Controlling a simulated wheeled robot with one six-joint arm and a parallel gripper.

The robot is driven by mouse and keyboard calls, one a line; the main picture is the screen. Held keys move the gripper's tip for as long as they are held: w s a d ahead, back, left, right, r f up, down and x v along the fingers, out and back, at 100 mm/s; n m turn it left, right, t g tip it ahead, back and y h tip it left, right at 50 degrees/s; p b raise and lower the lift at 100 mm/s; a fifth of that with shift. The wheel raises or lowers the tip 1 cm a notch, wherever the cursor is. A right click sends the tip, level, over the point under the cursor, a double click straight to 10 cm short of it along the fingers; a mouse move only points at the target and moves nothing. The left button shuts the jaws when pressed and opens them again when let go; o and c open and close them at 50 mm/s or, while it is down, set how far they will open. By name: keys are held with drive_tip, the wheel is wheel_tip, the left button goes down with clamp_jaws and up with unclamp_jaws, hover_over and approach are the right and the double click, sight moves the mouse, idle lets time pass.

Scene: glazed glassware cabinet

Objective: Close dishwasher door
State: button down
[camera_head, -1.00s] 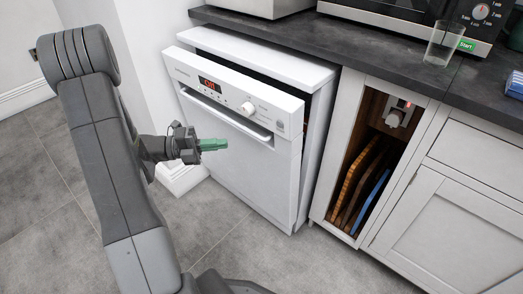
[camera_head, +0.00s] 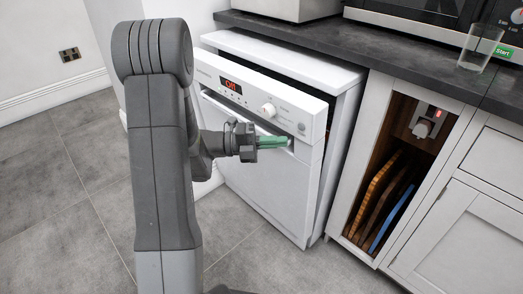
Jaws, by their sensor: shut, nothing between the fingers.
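The white dishwasher (camera_head: 240,170) stands under the dark worktop, left of a narrow cabinet. Its door (camera_head: 262,190) is nearly upright but a little ajar, with a dark gap along its top edge. The control panel on the door shows a red "Off" display (camera_head: 232,87) and a round knob (camera_head: 268,110). The long handle (camera_head: 225,108) runs below the panel. My gripper (camera_head: 286,142) has green fingertips, is shut and empty, and is in front of the door near the handle's right end. I cannot tell whether it touches the door.
An open narrow cabinet (camera_head: 362,234) to the right holds several upright boards (camera_head: 385,190). A drinking glass (camera_head: 478,48) stands on the worktop (camera_head: 400,65) in front of a microwave (camera_head: 440,25). The grey tiled floor (camera_head: 60,200) on the left is clear.

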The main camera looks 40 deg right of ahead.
drive_tip(key=shift+w+d+r, duration=0.15)
drive_tip(key=shift+d, duration=0.85)
